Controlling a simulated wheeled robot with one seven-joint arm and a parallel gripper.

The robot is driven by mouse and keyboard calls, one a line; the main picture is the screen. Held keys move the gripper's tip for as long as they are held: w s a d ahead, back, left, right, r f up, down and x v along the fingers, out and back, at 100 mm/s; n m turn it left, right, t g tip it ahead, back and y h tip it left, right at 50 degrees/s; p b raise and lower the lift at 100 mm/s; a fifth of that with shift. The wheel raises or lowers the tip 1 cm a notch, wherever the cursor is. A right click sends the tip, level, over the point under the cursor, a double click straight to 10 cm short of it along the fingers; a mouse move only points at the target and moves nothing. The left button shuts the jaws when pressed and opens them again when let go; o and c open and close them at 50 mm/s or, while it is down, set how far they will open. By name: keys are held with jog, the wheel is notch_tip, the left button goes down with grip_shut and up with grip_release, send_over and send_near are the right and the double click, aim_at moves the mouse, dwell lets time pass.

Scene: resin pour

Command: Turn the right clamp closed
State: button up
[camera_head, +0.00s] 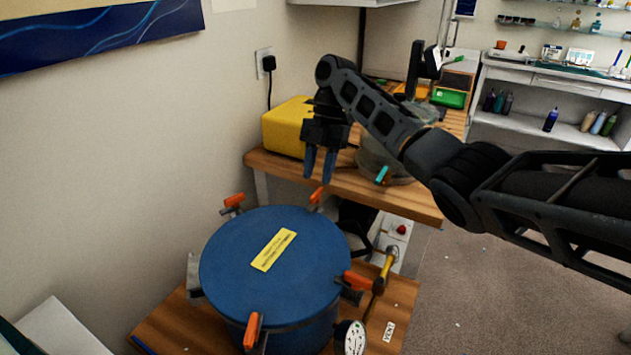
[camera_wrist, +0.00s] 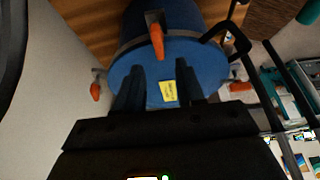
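A blue pressure pot with a round lid (camera_head: 250,235) and a yellow label stands on a low wooden stand. Orange-handled clamps sit around its rim. The right clamp (camera_head: 357,281) is at the lid's right edge, its handle pointing outward. Others are the front clamp (camera_head: 252,331), back-left clamp (camera_head: 233,201) and back clamp (camera_head: 316,196). My gripper (camera_head: 319,178) hangs above and behind the lid, fingers down, apart and empty, touching no clamp. In the wrist view the fingers (camera_wrist: 158,85) spread over the blue lid (camera_wrist: 205,60), with one orange clamp handle (camera_wrist: 157,40) beyond them.
A wooden bench (camera_head: 400,197) behind the pot holds a yellow case (camera_head: 287,127) and a grey round vessel. A pressure gauge (camera_head: 350,337) and a yellow-handled valve (camera_head: 388,262) stand at the pot's right. A wall is close on the left; floor is free at right.

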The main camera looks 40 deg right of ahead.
jog(key=shift+v, duration=1.45)
